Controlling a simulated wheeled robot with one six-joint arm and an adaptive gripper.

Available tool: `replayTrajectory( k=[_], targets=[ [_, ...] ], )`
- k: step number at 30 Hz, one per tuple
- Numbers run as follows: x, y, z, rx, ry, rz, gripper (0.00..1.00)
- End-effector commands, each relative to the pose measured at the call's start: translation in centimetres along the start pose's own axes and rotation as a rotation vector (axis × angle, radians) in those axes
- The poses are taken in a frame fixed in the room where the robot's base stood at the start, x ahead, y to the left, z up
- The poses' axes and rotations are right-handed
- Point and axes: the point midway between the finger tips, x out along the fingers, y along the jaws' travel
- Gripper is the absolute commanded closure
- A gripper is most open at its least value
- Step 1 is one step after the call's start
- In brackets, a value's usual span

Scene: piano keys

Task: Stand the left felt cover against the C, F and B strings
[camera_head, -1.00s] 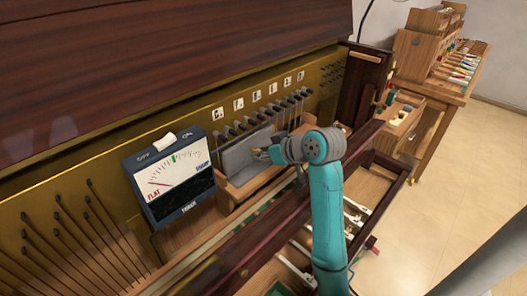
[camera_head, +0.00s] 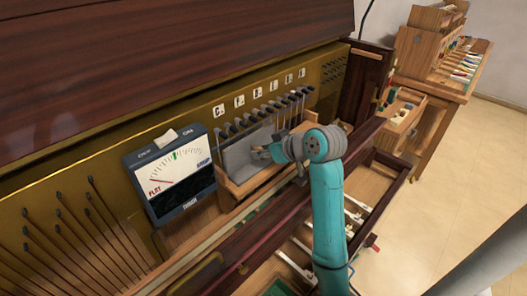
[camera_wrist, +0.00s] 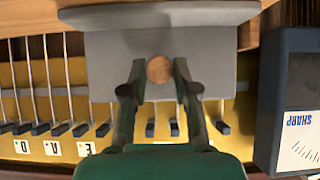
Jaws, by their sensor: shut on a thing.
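The left felt cover is a grey panel (camera_head: 240,155) standing nearly upright in front of the left strings, just right of the tuner. In the wrist view the grey cover (camera_wrist: 110,62) spans the middle, with a lighter grey ledge along its top in the picture. My gripper (camera_head: 261,154) is at the cover's front. In the wrist view my gripper's fingers (camera_wrist: 158,78) close around a round wooden knob (camera_wrist: 158,69) on the cover. The string labels (camera_head: 239,101) show above; the cover hides the left strings' lower parts. I cannot tell whether it touches them.
A dark tuner (camera_head: 170,175) with a needle dial stands close left of the cover. A wooden tray (camera_head: 235,190) lies under the cover. Uncovered strings with dark hammers (camera_head: 290,103) stand to the right. A tool bench (camera_head: 440,90) is at the back right.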

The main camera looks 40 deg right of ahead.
Motion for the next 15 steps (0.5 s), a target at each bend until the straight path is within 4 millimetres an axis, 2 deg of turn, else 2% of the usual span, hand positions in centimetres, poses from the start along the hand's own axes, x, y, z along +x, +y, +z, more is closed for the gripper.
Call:
replayTrajectory(
  k=[15],
  targets=[
    [0.61,0.02,-0.47,0.000,0.001,0.000,1.00]
  ],
)
